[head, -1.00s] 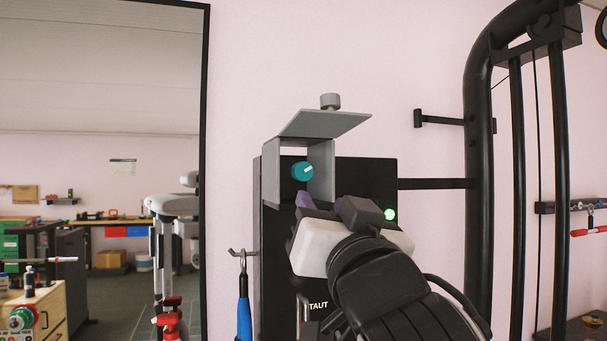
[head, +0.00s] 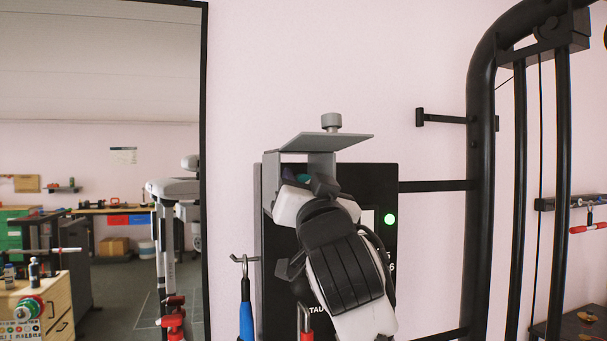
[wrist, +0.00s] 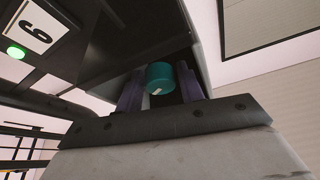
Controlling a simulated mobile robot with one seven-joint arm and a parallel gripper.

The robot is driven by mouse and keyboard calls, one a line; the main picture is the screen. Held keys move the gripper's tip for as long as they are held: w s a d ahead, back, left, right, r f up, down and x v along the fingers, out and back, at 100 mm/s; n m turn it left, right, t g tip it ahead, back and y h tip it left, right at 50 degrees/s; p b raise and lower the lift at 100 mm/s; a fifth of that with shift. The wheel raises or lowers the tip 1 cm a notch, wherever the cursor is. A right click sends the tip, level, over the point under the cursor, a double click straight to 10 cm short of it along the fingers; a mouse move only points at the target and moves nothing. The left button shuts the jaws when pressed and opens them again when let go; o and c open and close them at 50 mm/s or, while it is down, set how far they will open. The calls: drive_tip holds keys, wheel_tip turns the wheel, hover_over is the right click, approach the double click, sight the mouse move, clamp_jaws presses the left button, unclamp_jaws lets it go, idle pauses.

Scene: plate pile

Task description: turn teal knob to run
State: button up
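The teal knob (wrist: 160,77) is on a black panel (head: 378,255) beneath a grey hood (head: 320,142). In the wrist view it sits between the two purple fingers of my gripper (wrist: 160,88), with its white pointer mark partly visible. Narrow gaps seem to show beside the knob, so the fingers look open around it; any light contact is hard to make out. In the head view my gripper (head: 296,180) reaches in under the hood and hides most of the knob, leaving a small teal patch. No run label is readable.
The hood's plates close in above and beside the gripper. A green light (head: 390,219) glows on the panel's right side. A blue-handled tool (head: 245,305) hangs from a hook at left. Black machine tubes (head: 480,150) stand at right, a mirror (head: 205,120) at left.

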drive_tip(key=shift+w, duration=0.2)
drive_tip(key=c, duration=0.7)
drive_tip(key=shift+n, duration=0.5)
drive_tip(key=n+y, duration=0.2)
drive_tip(key=n, duration=0.2)
drive_tip(key=n+g+y, duration=0.1)
drive_tip(key=n+y, duration=0.1)
drive_tip(key=n, duration=0.2)
drive_tip(key=shift+g+y+b, duration=0.3)
drive_tip(key=shift+y, duration=0.1)
drive_tip(key=n+g+y, duration=0.1)
drive_tip(key=n, duration=0.3)
drive_tip(key=n+g+y, duration=0.1)
drive_tip(key=n, duration=0.2)
drive_tip(key=shift+a+n+g, duration=0.15)
drive_tip(key=shift+n+g, duration=0.25)
drive_tip(key=shift+n+y+p, duration=0.3)
drive_tip(key=shift+y, duration=0.1)
